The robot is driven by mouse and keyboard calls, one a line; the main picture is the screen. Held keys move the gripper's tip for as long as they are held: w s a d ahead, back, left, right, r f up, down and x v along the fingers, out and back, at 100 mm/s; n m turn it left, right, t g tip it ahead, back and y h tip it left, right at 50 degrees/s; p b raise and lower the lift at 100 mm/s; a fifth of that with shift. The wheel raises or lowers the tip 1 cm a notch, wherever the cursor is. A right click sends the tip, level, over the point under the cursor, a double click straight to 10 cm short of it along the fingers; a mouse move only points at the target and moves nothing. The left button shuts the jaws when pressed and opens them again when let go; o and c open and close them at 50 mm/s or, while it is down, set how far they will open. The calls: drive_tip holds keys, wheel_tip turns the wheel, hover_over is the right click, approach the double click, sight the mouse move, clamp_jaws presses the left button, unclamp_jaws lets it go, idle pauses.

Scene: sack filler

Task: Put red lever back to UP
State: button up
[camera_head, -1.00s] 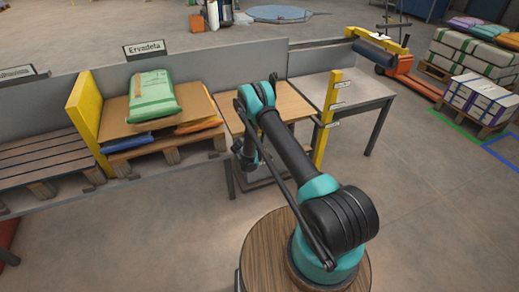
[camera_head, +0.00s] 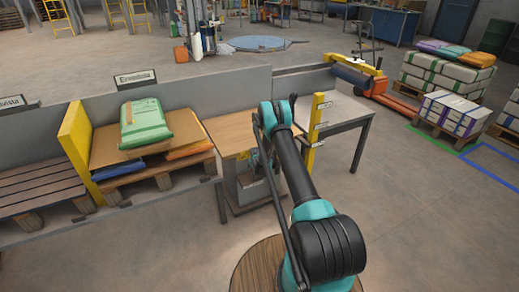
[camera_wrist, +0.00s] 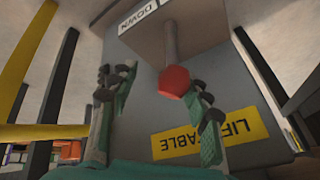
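The red lever knob (camera_wrist: 174,81) sits on a grey rod in the wrist view, beside a white label reading DOWN (camera_wrist: 140,15). The view is upside down. A yellow LIFT TABLE label (camera_wrist: 210,133) is on the grey housing (camera_wrist: 240,85). My gripper (camera_wrist: 157,76) is open, its two fingers spread either side of the view; the knob lies between them, closer to the right finger. Whether it touches that finger I cannot tell. In the head view the lift table (camera_head: 232,130) has a wooden top, and my arm hides the lever and most of my gripper.
A yellow post (camera_head: 316,130) with small labels stands right of the lift table, before a grey table (camera_head: 345,108). To the left, a green sack (camera_head: 145,123) lies on a loaded pallet beside a yellow panel (camera_head: 78,140). The floor at right front is clear.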

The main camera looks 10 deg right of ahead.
drive_tip(key=shift+w+d+f+y, duration=0.1)
drive_tip(key=shift+d+y, duration=0.2)
drive_tip(key=shift+d, duration=0.25)
drive_tip(key=s+r, duration=0.8)
drive_tip(key=r, duration=0.6)
drive_tip(key=s+d+r+n, duration=0.1)
drive_tip(key=s+r, duration=0.7)
drive_tip(key=r, duration=0.6)
drive_tip(key=shift+d+g, duration=0.15)
drive_tip(key=shift+g, duration=0.15)
drive_tip(key=shift+s+r, duration=0.15)
drive_tip(key=shift+r, duration=0.05)
